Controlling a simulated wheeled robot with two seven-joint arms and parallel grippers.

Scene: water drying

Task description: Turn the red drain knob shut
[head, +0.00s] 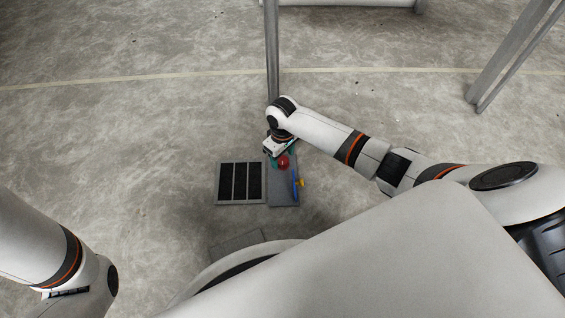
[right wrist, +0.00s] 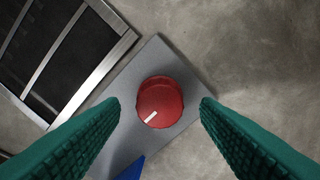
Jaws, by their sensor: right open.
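The red drain knob (right wrist: 160,101) is round with a white mark on its top, pointing to the lower left in the right wrist view. It sits on a grey plate (right wrist: 182,62). In the head view the knob (head: 283,162) shows just below my right gripper (head: 277,153). In the right wrist view my right gripper (right wrist: 160,108) is open, its green fingers on either side of the knob with a gap to each; I see no contact. My left arm is at the lower left of the head view, but its gripper's fingers do not show.
A dark grated panel with a metal frame (head: 217,181) lies left of the knob's plate. A blue handle (head: 295,187) and a small yellow piece (head: 301,183) are at the plate's right side. A metal post (head: 272,50) stands behind.

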